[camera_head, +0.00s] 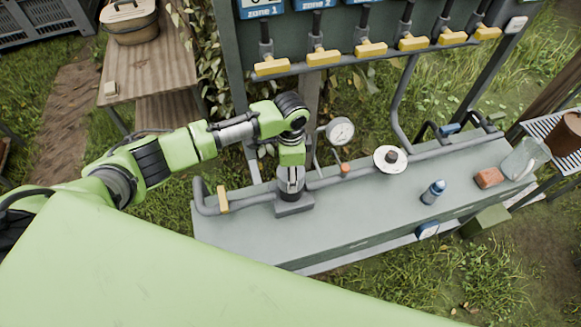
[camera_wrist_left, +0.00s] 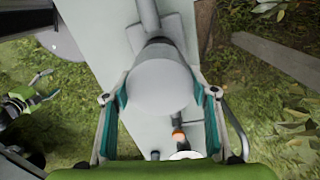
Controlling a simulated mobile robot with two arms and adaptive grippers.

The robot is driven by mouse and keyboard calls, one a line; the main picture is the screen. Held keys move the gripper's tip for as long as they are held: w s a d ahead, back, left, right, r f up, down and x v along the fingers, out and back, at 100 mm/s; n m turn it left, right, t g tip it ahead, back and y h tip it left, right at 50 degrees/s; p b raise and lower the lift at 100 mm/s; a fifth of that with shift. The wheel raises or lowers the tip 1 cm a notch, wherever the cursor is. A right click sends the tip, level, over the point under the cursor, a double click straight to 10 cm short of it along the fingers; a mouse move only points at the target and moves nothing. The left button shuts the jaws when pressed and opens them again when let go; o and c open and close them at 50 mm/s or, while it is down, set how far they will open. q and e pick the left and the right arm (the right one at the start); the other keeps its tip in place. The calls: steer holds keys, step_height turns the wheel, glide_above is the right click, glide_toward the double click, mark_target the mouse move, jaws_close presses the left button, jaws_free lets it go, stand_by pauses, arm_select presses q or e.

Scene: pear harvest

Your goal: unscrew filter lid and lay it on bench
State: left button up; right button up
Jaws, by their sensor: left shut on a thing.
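The filter is a grey upright housing on the left part of the bench (camera_head: 375,208), with its block-like base (camera_head: 294,205) in the pipe line. The filter lid (camera_wrist_left: 163,88) is a smooth, pale grey round cap, seen from above in the left wrist view. My left gripper (camera_head: 290,182) points down over the filter, and its two fingers lie on opposite sides of the lid, shut on it. In the head view the gripper mostly hides the lid. I cannot tell whether the lid is still seated on the housing.
A pressure gauge (camera_head: 340,131) stands behind the filter. Yellow-handled valves (camera_head: 370,48) hang above. The bench front-centre is clear.

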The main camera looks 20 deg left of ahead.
arm_select(q)
steer(key=n+p, duration=0.2)
steer(key=n, duration=0.1)
steer(key=shift+r+p, duration=0.15)
steer(key=shift+p, duration=0.15)
steer(key=shift+s+n, duration=0.1)
steer(key=shift+n, duration=0.6)
steer(key=shift+f+n, duration=0.2)
steer(key=shift+n, duration=0.5)
steer(key=shift+w+r, duration=0.2)
steer(key=shift+r, duration=3.35)
